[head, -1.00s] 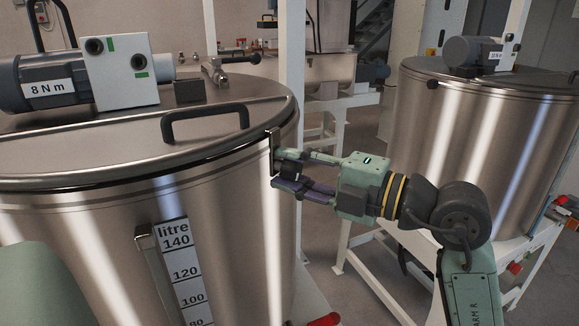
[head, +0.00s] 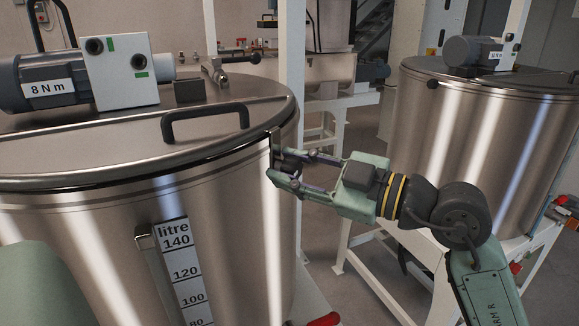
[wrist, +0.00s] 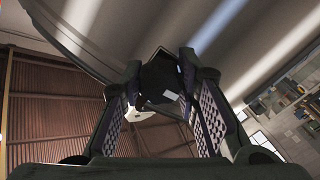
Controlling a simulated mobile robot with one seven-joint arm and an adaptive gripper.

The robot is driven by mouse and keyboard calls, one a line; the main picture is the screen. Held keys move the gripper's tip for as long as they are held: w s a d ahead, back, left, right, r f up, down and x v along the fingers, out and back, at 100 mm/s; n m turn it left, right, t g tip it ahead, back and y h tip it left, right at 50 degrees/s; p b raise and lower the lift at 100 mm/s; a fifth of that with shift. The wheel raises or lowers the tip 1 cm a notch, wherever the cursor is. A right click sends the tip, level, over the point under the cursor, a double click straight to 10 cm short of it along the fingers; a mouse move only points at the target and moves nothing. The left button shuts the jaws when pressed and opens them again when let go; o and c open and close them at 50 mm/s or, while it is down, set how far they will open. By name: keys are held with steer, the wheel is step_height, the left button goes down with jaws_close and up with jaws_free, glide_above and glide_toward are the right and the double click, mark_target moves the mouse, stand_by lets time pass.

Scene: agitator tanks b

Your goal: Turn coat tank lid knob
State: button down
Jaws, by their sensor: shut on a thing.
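The near steel tank (head: 215,235) has a flat lid (head: 75,133) with a black handle (head: 205,122). A metal latch bracket (head: 274,140) sits at the lid's right rim. My gripper (head: 279,163) is at this bracket, coming from the right, with one finger above the other. In the wrist view, its two ridged fingers are around a dark, angular knob (wrist: 161,76) against the tank wall. They are shut on it. In the head view, the fingers mostly hide the knob.
A litre scale (head: 181,270) runs down the tank front. A second tank (head: 480,150) stands right, behind my arm. A white post (head: 291,60) rises behind the rim.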

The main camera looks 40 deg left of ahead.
steer(key=m, duration=0.3)
steer(key=shift+m, duration=1.1)
steer(key=c, duration=1.2)
jaws_free()
steer(key=shift+o, duration=0.2)
